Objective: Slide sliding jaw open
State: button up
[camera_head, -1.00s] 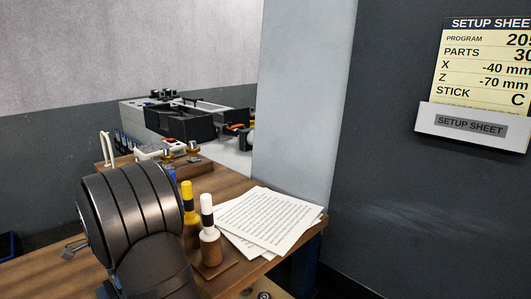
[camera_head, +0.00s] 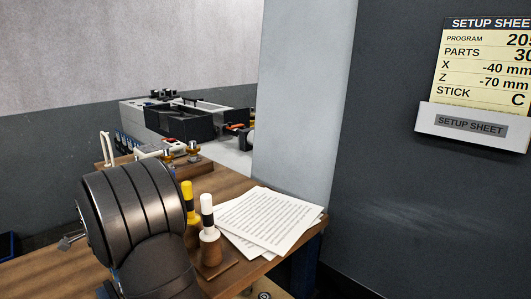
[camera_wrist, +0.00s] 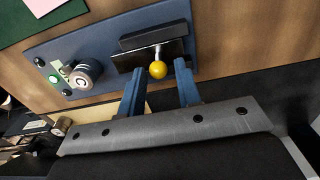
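In the wrist view a blue plate (camera_wrist: 105,43) carries a black sliding-jaw block (camera_wrist: 150,55) with a dark bar along its upper side. A short bright stem with a yellow ball knob (camera_wrist: 158,70) sticks out from the block. My gripper (camera_wrist: 160,68) has its two blue fingers apart, one on each side of the knob. Gaps show between the knob and both fingers, and nothing appears to be held. The jaw and the fingertips cannot be made out in the head view, where my arm covers part of the bench.
A round silver knob marked C (camera_wrist: 86,72) and a green button (camera_wrist: 53,79) sit left on the plate. A grey wall column (camera_head: 300,90) stands behind.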

jog(key=shift+r, duration=3.2)
jog(key=shift+f, duration=4.45)
jog(key=shift+r, duration=0.15)
